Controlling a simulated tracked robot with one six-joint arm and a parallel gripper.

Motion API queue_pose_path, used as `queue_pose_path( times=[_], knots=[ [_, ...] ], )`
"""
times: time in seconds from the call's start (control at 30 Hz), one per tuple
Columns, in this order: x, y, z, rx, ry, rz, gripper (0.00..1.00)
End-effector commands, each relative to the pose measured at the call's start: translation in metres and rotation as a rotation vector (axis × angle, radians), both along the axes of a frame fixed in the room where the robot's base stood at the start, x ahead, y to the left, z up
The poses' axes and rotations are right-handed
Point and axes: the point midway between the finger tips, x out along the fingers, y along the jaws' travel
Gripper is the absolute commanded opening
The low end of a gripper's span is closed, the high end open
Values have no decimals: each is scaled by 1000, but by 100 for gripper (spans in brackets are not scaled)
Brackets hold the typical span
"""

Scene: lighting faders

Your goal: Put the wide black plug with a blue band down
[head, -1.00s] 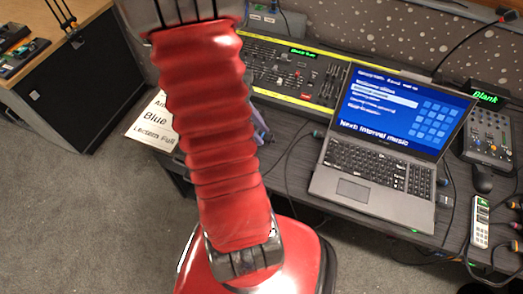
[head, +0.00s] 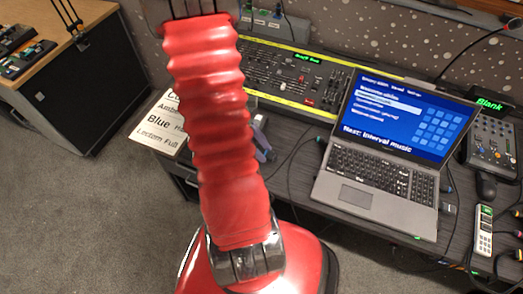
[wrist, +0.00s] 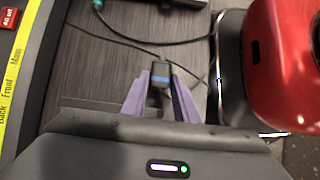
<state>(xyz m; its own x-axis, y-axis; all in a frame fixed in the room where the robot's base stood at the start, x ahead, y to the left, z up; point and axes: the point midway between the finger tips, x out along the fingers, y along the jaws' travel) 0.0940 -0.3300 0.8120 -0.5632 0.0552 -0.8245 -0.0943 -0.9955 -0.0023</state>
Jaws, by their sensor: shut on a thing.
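The wide black plug with a blue band (wrist: 160,79) is between the purple fingers of my gripper (wrist: 160,88) in the wrist view. The fingers are shut on it, and its blue band shows near the fingertips. A dark cable runs near its far end. The plug is over the dark wood-grain desk (wrist: 95,75); I cannot tell whether it touches the surface. In the head view my gripper (head: 262,138) shows only partly past my red arm, low by the desk's front left part, and the plug cannot be made out.
The lighting fader desk (head: 290,80) with yellow edging lies behind my gripper. A laptop (head: 375,185) stands to the right. A label sheet (head: 158,128) lies to the left. A teal-ended connector (wrist: 97,5) and loose cables lie nearby. Bare desk shows around the plug.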

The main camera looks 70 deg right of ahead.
Motion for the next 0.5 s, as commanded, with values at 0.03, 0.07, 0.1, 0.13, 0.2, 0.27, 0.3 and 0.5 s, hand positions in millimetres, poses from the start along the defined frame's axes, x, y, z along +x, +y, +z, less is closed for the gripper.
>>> queue_pose_path(
  times=[0.03,0.07,0.1,0.13,0.2,0.27,0.3,0.5],
  knots=[
    [0,0,-7,3,2,1,0],
    [0,0,-10,3,2,1,0],
    [0,0,-14,2,1,1,0],
    [0,0,-16,1,1,0,0],
    [0,0,-19,1,1,-1,0],
    [0,0,-20,0,0,0,0],
    [0,0,-20,0,0,0,0],
    [0,0,-20,0,0,0,0]
  ],
)
